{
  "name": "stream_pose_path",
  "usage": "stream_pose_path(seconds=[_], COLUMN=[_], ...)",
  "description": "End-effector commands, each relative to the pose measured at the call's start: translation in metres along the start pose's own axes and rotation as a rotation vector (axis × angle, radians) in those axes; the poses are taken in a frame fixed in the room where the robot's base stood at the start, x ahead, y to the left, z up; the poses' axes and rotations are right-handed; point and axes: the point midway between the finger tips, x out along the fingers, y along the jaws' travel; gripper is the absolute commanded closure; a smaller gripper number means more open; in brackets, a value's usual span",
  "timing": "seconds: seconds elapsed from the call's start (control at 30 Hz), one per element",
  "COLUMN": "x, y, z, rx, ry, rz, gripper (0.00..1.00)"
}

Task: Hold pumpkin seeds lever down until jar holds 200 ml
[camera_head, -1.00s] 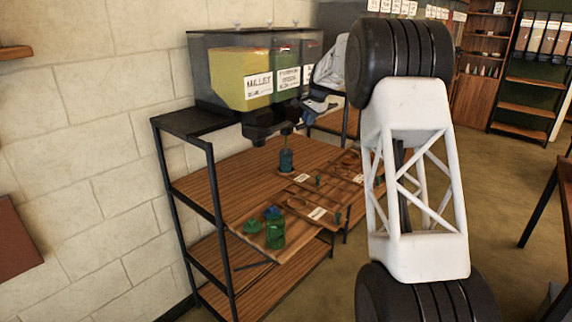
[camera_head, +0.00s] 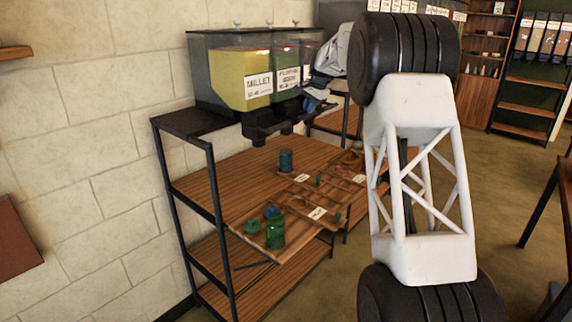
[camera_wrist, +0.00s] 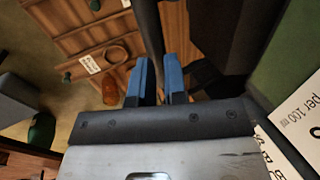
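The pumpkin seeds bin (camera_head: 284,55), with green contents, is the middle bin of the wall-side dispenser in the head view. Its lever is not clear to me. The jar (camera_head: 286,161), small and blue-green, stands upright on the wooden shelf below the spouts (camera_head: 287,128). No stream falls into it. Its fill level is too small to read. My gripper (camera_head: 315,103) is in front of the bins, right of the pumpkin seeds label. In the wrist view its blue fingers (camera_wrist: 158,82) are apart with a narrow gap, and nothing is clearly held.
The millet bin (camera_head: 240,75) is to the left. A green jar (camera_head: 275,232), a blue item (camera_head: 271,212) and a green lid (camera_head: 252,226) are on the tray's front-left part. Labelled wooden trays (camera_head: 325,190) lie right of the jar. The dark dispenser body (camera_wrist: 222,45) is close beside my right finger.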

Motion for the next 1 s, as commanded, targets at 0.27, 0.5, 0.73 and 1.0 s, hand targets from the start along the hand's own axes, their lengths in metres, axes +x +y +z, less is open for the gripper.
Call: stream_pose_path(seconds=[0.27, 0.5, 0.73, 1.0], x=[-0.001, -0.007, -0.025, -0.044], y=[0.0, -0.003, -0.009, -0.016], z=[0.0, 0.0, 0.0, 0.0], rx=[0.001, 0.0, 0.001, 0.001], ry=[0.0, 0.001, 0.001, 0.0], rz=[0.0, -0.001, -0.001, -0.001], gripper=[0.87, 0.87, 0.87, 0.87])
